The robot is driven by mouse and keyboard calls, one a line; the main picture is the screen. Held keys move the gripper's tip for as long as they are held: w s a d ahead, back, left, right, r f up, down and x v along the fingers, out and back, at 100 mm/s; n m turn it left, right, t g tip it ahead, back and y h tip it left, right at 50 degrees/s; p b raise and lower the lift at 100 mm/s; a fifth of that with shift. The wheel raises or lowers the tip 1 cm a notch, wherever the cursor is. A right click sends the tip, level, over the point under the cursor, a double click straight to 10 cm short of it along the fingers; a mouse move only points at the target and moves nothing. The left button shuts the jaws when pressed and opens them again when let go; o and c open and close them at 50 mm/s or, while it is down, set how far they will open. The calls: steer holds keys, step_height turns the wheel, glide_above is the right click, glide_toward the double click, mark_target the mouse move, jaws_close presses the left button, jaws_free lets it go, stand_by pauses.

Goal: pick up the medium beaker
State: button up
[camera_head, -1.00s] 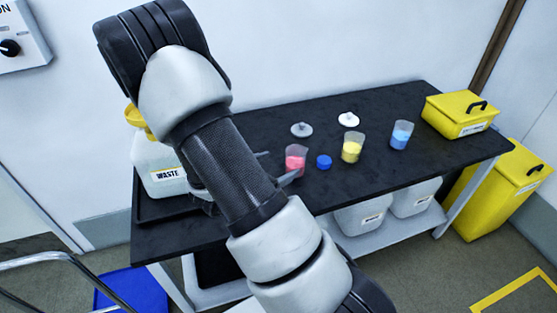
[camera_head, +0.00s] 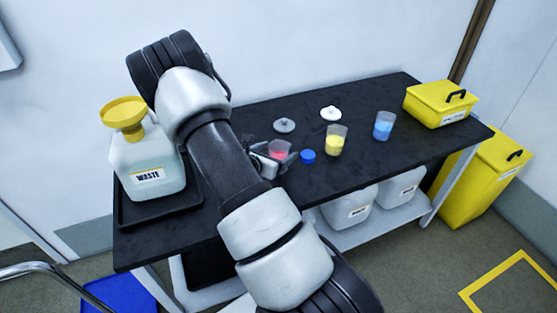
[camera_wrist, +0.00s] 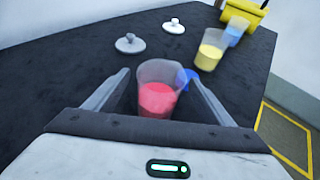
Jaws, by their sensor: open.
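Three clear beakers stand upright on the black bench: one with pink-red liquid (camera_head: 279,149), one with yellow (camera_head: 336,140) and one with blue (camera_head: 384,125). I cannot tell for certain which is the medium one. My gripper (camera_wrist: 158,78) is open, low over the bench. In the wrist view the pink beaker (camera_wrist: 157,92) stands between its two fingers, with a gap on each side. The yellow beaker (camera_wrist: 212,50) and blue beaker (camera_wrist: 236,31) are farther off to the right. In the head view my gripper (camera_head: 270,150) hides the pink beaker's lower part.
A blue cap (camera_head: 308,156) lies close to the right of the pink beaker. A grey lid (camera_head: 284,125) and a white lid (camera_head: 330,113) lie behind. A waste jug (camera_head: 148,165) with a yellow funnel stands left, a yellow box (camera_head: 440,104) right.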

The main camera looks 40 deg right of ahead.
mark_target(283, 146)
steer(key=x, duration=0.4)
steer(key=shift+w+d+r, duration=0.1)
steer(key=shift+w+d, duration=0.05)
steer(key=shift+d, duration=0.25)
steer(key=c, duration=1.3)
steer(key=shift+r, duration=0.2)
